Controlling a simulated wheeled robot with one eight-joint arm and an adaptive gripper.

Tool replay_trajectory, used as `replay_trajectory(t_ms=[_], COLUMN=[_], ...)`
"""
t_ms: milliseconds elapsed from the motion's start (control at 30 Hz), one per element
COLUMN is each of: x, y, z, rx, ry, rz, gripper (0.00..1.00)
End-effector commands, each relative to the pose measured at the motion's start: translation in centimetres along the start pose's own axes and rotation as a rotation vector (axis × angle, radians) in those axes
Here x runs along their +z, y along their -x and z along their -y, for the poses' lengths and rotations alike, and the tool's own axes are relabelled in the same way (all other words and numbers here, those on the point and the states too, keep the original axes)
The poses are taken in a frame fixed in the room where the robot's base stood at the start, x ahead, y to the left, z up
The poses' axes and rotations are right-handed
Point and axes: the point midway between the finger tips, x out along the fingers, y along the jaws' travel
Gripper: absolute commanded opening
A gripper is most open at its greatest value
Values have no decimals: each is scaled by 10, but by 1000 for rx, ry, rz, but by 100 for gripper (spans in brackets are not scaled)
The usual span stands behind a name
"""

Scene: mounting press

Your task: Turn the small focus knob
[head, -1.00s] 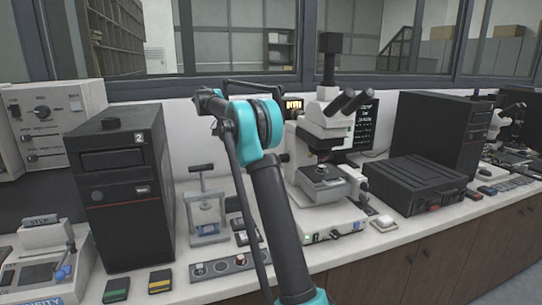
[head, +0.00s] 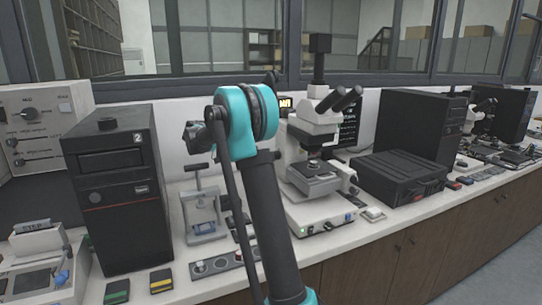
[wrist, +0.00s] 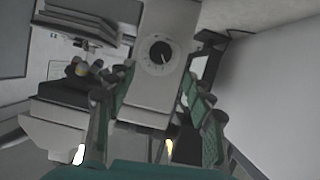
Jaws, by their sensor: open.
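The white microscope (head: 312,178) stands on the bench right of my arm in the head view. In the wrist view a pale panel (wrist: 150,102) fills the top middle and carries a round dial-like knob (wrist: 161,52) with a dark centre and a light mark. I cannot tell for sure whether this is the small focus knob. My gripper (wrist: 157,78) is open, with its green fingers apart on either side of the panel's lower part. The knob shows beyond the fingertips, in the gap, and nothing is held. The gripper cannot be made out in the head view.
A black computer tower (head: 118,190) and a small press (head: 203,212) stand left of my arm. A black case (head: 400,178) and another tower (head: 425,125) stand right of the microscope. A control strip (head: 222,264) lies at the bench's front. Windows are behind.

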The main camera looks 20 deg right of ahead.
Motion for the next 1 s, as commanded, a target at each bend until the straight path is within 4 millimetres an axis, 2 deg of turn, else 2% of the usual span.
replay_trajectory(t_ms=[33,200,400,600,867,1000], x=[0,0,0,0,0,0], y=[-12,-44,-71,-82,-83,-83], z=[-1,0,0,0,0,0], rx=[3,3,1,1,0,0], ry=[-1,-2,-1,-1,0,0], rz=[0,0,0,0,0,0], gripper=[52,52,52,52,52,36])
